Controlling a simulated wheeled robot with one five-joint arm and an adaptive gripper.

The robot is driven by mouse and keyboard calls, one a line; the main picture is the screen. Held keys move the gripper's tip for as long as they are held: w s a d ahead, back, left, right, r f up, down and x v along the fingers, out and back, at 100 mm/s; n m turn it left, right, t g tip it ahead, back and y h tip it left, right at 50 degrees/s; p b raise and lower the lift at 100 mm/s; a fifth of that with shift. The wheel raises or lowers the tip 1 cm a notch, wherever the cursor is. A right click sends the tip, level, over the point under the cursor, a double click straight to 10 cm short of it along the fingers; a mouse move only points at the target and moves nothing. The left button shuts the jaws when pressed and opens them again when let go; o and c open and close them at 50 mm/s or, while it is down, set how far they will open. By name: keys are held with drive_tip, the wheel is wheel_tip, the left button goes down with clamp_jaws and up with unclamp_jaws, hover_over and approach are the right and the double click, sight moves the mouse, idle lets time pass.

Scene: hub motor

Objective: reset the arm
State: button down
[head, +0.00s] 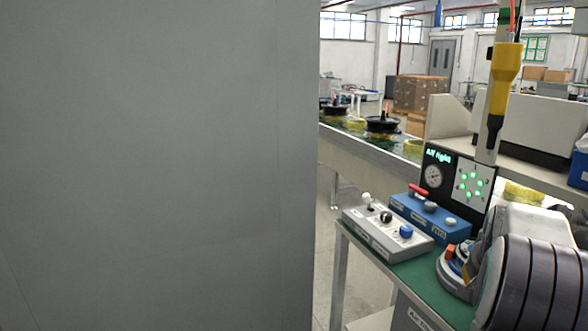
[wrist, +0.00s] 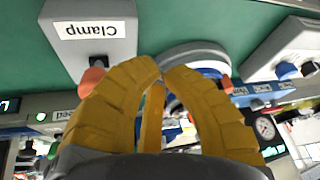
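My gripper (wrist: 162,72) shows in the wrist view with yellow ribbed fingers. The fingertips come together almost touching, and I see nothing held between them. Behind the tips is a round grey-white part (wrist: 195,50) on a green surface (wrist: 200,18). A grey box labelled "Clamp" (wrist: 90,38), with an orange-tipped lever, is up and left of the fingers. In the head view, a large grey and dark ribbed body, likely my arm, fills the lower right; the fingers cannot be made out there.
A large grey panel (head: 150,165) blocks the left half of the head view. A green-topped bench (head: 420,275) carries a grey switch box (head: 385,232), a blue control box (head: 428,217) and a gauge panel (head: 455,180). A yellow-black tool (head: 503,85) hangs above. A conveyor (head: 360,147) runs behind.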

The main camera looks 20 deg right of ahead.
drive_tip(key=s+a+f+n+g+y+p, duration=0.15)
drive_tip(key=s+a, duration=0.25)
drive_tip(key=a, duration=0.4)
drive_tip(key=s+a+n+y+p, duration=0.15)
drive_tip(key=s+a, duration=0.25)
drive_tip(key=a, duration=0.4)
drive_tip(key=s+a+n+g+y, duration=0.1)
drive_tip(key=s+a+n, duration=0.2)
drive_tip(key=a, duration=0.5)
drive_tip(key=s+a+r+n+t+p, duration=0.2)
drive_tip(key=a+r+n+p, duration=0.3)
drive_tip(key=a, duration=0.8)
wheel_tip(320, 180, up, 3)
drive_tip(key=shift+s+n, duration=0.4)
drive_tip(key=shift+n, duration=0.2)
drive_tip(key=shift+t, duration=0.25)
